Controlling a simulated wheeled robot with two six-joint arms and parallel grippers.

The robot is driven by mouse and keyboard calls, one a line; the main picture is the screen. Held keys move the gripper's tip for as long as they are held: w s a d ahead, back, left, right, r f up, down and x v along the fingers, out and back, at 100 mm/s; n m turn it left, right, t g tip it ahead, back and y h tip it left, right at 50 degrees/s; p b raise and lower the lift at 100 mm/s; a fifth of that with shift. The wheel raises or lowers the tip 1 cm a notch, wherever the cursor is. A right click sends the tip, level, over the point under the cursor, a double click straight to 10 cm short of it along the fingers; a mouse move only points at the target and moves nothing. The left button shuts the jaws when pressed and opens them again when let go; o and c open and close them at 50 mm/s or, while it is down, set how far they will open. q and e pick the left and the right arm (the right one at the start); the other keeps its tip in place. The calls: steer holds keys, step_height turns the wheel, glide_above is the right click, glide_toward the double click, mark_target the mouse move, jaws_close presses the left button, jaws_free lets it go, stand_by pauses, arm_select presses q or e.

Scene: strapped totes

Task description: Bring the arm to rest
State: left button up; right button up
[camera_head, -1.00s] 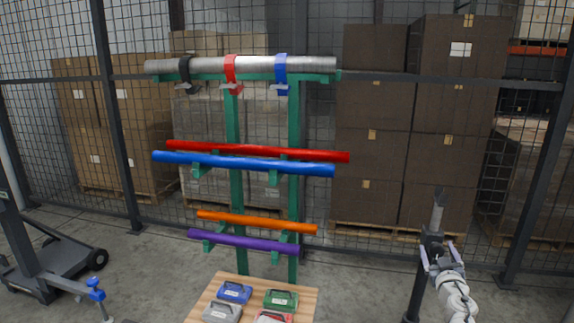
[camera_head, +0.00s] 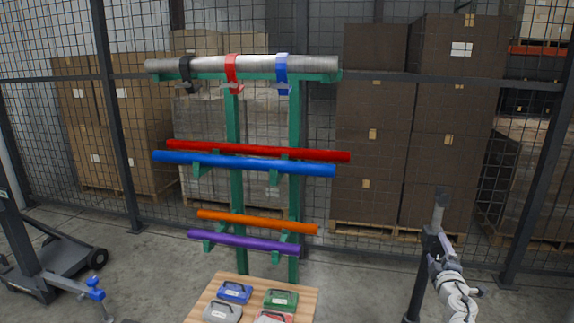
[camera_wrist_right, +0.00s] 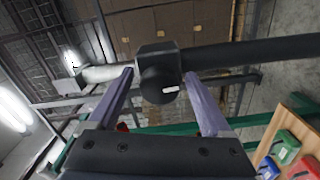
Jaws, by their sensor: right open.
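My right gripper (camera_head: 436,258) is at the lower right of the head view, well to the right of the green rack (camera_head: 293,200). In the right wrist view its purple fingers (camera_wrist_right: 159,75) stand wide apart. A black joint on a bar (camera_wrist_right: 158,62) shows in line with the gap between them; I cannot tell whether they touch it. A black post with a grey upper end (camera_head: 439,208) shows by the gripper in the head view. My left gripper is out of view.
A grey pipe (camera_head: 210,65) with black, red and blue straps tops the rack, above several coloured tubes (camera_head: 245,163). Small cases lie on a wooden table (camera_head: 308,308). A mesh fence (camera_head: 318,130) and stacked cartons (camera_head: 372,120) stand behind. A dark cart (camera_head: 70,262) is at left.

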steer(key=n, duration=0.8)
stand_by(0.5)
